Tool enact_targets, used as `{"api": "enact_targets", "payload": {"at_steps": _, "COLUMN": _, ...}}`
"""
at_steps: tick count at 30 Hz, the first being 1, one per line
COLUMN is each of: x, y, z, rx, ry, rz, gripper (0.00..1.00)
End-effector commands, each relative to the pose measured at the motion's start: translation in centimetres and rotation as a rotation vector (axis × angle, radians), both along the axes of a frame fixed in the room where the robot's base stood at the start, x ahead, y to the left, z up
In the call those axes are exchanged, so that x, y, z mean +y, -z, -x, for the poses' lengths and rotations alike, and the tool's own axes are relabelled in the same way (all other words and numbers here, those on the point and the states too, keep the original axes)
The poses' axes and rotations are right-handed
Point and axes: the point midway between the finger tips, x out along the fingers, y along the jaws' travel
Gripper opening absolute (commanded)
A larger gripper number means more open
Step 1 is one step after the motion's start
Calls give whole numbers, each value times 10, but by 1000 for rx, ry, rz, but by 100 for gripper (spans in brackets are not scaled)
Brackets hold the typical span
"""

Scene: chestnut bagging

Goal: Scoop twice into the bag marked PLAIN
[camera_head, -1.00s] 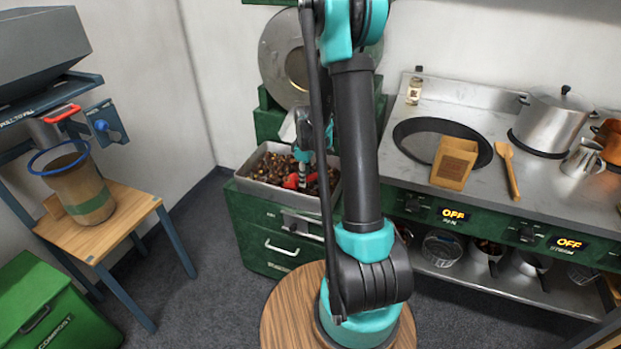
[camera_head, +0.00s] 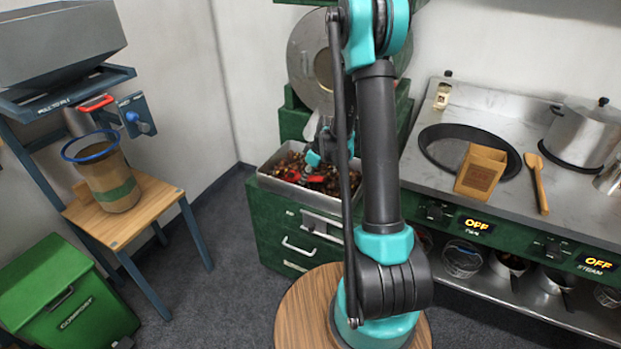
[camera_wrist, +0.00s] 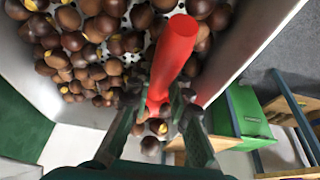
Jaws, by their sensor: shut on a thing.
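My gripper (camera_wrist: 165,108) is shut on a red handle (camera_wrist: 172,55) in the wrist view, over a metal tray (camera_wrist: 245,40) of brown chestnuts (camera_wrist: 85,50). The scoop end of the handle is not clearly visible. In the head view my gripper (camera_head: 318,158) is at the tray (camera_head: 345,202), with red showing among the chestnuts. A brown paper bag with a green band (camera_head: 115,190) stands upright at the left, under a blue ring (camera_head: 90,147). Another open brown bag (camera_head: 480,172) stands by the dark pan on the stove; its label is too small to read.
A grey hopper (camera_head: 60,45) with a red pull handle (camera_head: 95,103) is above the left wooden stand (camera_head: 150,215). A green compost bin (camera_head: 75,310) is below it. A wooden spoon (camera_head: 537,180) and a steel pot (camera_head: 582,140) are on the stove. Grey floor is open between stand and drawers.

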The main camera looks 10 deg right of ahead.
Motion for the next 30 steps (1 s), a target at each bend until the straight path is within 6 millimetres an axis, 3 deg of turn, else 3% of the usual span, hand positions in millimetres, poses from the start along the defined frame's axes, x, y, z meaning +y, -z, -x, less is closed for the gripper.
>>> {"api": "enact_targets", "payload": {"at_steps": 5, "x": -4, "y": -7, "z": 2, "rx": -110, "ry": 6, "rz": -150, "gripper": 0}}
{"api": "enact_targets", "payload": {"at_steps": 21, "x": -19, "y": -51, "z": 13, "rx": -142, "ry": 2, "rz": -195, "gripper": 0}}
{"api": "enact_targets", "payload": {"at_steps": 30, "x": -23, "y": -63, "z": 16, "rx": -152, "ry": 2, "rz": -210, "gripper": 0}}
